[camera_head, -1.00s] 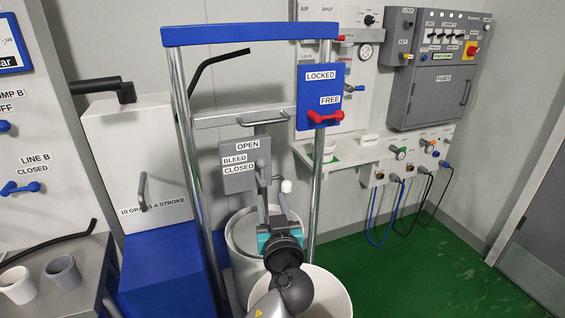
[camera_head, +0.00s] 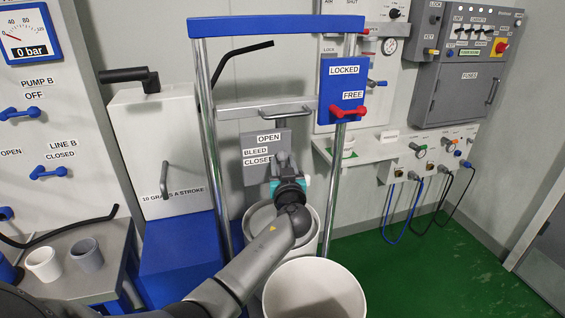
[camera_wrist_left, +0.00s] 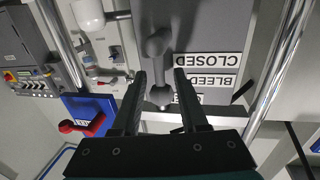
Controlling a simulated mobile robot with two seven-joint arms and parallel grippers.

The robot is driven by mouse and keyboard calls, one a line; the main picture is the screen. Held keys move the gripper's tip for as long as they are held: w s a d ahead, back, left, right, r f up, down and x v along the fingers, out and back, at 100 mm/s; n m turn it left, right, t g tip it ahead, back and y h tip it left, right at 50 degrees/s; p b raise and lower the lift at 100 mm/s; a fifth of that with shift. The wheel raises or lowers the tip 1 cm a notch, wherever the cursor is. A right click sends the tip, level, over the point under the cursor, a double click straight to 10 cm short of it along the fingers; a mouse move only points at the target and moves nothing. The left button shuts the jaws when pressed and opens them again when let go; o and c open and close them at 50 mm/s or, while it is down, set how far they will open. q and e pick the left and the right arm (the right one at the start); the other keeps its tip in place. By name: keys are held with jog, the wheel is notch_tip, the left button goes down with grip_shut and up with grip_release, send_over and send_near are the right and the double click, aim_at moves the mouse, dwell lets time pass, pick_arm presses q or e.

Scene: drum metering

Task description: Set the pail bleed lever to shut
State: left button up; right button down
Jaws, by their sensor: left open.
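The grey bleed panel (camera_head: 253,150) with OPEN, BLEED and CLOSED labels hangs on the blue-topped frame, above the pail (camera_head: 260,222). It appears upside down in the left wrist view (camera_wrist_left: 211,40). Its grey lever (camera_wrist_left: 158,70) has rounded ends and lies along the row of labels, on the side away from their words. My left gripper (camera_head: 281,163) is at the panel's lower right and hides much of the lever in the head view. In the wrist view my left gripper (camera_wrist_left: 160,80) is open, with a finger on each side of the lever's knob; I see no clear contact. My right gripper is not in view.
A blue plate (camera_head: 343,90) with a red LOCKED/FREE handle (camera_head: 348,111) is right of the panel. Chrome posts (camera_head: 336,190) flank it. An open white bucket (camera_head: 314,290) stands in front. Cups (camera_head: 43,264) stand on the left bench. Green floor at right is clear.

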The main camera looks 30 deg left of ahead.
pick_arm(q)
jog(key=shift+w+a, duration=0.35)
jog(key=shift+w, duration=0.05)
jog(key=shift+c, duration=0.3)
jog(key=c, duration=0.6)
jog(key=shift+r, duration=0.1)
grip_shut()
jog(key=shift+r, duration=0.15)
